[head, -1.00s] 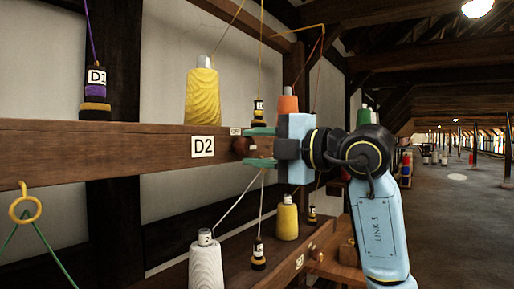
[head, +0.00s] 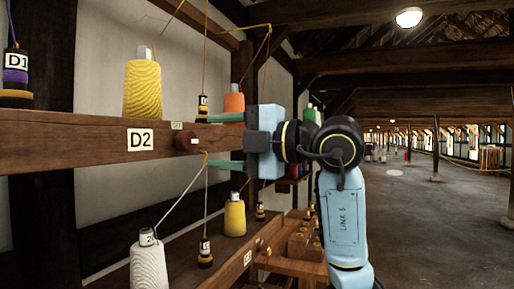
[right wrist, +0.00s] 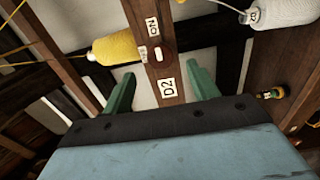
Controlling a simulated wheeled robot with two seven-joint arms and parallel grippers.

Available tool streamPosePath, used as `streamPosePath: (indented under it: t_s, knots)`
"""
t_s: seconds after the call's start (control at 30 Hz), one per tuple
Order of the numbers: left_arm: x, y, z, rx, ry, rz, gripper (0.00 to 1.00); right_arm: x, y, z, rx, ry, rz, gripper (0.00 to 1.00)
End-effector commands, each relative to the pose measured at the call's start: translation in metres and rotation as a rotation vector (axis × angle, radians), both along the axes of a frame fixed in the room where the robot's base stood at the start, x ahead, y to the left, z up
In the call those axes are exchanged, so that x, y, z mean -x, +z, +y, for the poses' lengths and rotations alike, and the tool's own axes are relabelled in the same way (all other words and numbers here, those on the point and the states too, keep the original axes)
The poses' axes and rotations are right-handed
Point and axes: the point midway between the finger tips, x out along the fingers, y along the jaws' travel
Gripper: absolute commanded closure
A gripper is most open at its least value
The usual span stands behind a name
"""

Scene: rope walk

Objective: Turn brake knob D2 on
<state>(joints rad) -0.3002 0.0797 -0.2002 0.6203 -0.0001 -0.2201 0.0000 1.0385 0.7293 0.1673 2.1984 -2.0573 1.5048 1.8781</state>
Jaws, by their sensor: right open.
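The knob is just beyond the fingertips, not gripped. In the right wrist view the gripper (right wrist: 160,72) straddles the rail's line. My left gripper is not in view.
A yellow spool (head: 143,90) and an orange spool (head: 234,102) stand above the rail. A white spool (head: 149,265) and another yellow one (head: 235,216) stand below, with threads running up. The floor (head: 430,210) at right is open.

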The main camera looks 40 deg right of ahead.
Motion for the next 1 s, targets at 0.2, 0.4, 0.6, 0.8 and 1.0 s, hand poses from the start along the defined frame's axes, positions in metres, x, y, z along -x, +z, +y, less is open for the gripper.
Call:
streamPosePath:
  t_s: [0.2, 0.4, 0.6, 0.8, 1.0]
  knots:
    - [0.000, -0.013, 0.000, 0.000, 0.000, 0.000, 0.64, 0.046, -0.002, -0.019, 0.001, -0.003, -0.001, 0.41]
    - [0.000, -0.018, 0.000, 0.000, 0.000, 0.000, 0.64, 0.071, -0.001, -0.029, -0.001, -0.001, 0.000, 0.41]
    - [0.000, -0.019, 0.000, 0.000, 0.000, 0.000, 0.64, 0.078, -0.001, -0.032, 0.000, 0.000, 0.002, 0.41]
    - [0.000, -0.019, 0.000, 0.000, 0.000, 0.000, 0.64, 0.078, 0.000, -0.032, -0.001, 0.000, 0.001, 0.41]
    - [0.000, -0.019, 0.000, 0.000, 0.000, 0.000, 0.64, 0.077, 0.000, -0.032, -0.001, 0.000, 0.001, 0.41]
